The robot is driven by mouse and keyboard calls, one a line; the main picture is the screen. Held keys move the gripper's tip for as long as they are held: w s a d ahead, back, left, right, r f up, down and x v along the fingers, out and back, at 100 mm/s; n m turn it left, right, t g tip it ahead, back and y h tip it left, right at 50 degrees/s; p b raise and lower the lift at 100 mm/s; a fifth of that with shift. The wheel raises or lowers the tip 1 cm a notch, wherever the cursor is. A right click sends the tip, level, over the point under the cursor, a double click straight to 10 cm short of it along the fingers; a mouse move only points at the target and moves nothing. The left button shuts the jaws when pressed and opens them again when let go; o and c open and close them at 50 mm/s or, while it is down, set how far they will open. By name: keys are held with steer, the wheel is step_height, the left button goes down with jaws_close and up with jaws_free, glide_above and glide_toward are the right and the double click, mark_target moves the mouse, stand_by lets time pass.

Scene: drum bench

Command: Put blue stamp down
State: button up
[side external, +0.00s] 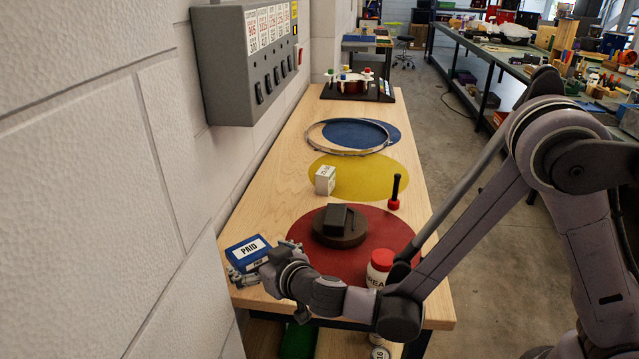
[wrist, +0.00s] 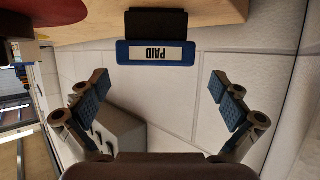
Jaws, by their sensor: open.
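The blue stamp (side external: 248,252) with a white PAID label is at the near left corner of the wooden table, by the wall. In the wrist view the stamp (wrist: 157,53) shows its blue label strip and a dark block, at top centre. My gripper (side external: 256,270) is at the stamp's near side in the side view. In the wrist view my gripper (wrist: 155,85) is open, with its two fingers wide apart and nothing between the tips. The stamp lies beyond the fingertips, apart from them. Whether its whole underside rests on the table is hidden.
A red disc (side external: 382,246) bears a dark round block (side external: 340,232). A red-capped bottle (side external: 379,268) stands near the front edge. A grey wall box (side external: 245,62) overhangs the left side.

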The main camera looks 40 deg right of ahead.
mark_target(250, 251)
steer(key=shift+x, duration=2.75)
steer(key=shift+d+r, duration=0.1)
steer(key=shift+d, duration=0.05)
steer(key=c, duration=1.3)
steer(key=shift+r, duration=0.1)
steer(key=shift+c, duration=0.2)
